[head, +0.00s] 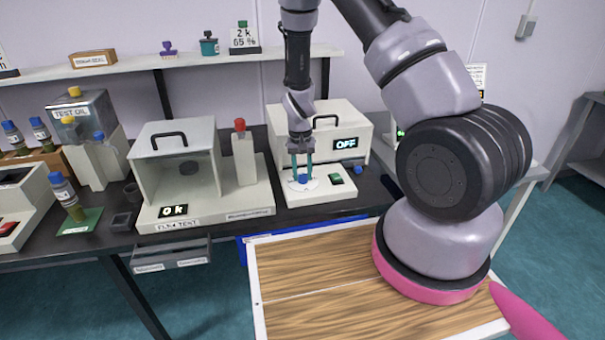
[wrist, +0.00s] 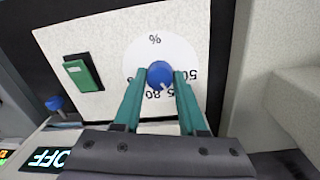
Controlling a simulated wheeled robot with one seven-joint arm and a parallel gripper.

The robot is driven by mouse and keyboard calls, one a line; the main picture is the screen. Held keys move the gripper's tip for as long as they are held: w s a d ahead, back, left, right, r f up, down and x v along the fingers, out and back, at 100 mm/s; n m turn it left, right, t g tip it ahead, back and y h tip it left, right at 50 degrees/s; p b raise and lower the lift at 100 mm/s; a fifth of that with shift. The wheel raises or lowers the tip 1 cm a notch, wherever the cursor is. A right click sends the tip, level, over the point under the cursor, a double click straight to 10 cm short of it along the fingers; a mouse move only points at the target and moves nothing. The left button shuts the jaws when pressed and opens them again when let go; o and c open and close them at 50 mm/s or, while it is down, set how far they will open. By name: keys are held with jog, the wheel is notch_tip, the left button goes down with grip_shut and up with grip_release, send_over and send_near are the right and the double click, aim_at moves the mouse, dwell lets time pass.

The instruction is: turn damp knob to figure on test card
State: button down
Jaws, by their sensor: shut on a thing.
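The blue damp knob (wrist: 159,74) stands on a white round dial (wrist: 140,53) marked with % and figures. 50 shows at the right and 80 at the lower edge; a figure between them is partly hidden by the knob and a finger. A pale pointer mark on the knob faces the lower right, toward that figure. My gripper (wrist: 160,80) is shut on the knob, one teal finger on each side. In the head view the knob (head: 303,179) is at the machine's front. The test card (head: 243,37) on the shelf reads 2 k 65 %.
The display (head: 345,143) on the machine reads OFF. A green switch (wrist: 82,73) and a small blue knob (wrist: 54,103) are beside the dial. The flow test unit (head: 180,165) stands left of the machine. A wooden-topped surface (head: 320,285) is in front.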

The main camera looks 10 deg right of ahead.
aim_at(301, 175)
jog(key=shift+c, duration=2.3)
grip_release()
jog(key=shift+r, duration=0.1)
notch_tip(301, 175, up, 11)
jog(key=shift+a+f, duration=0.2)
jog(key=shift+r, duration=0.1)
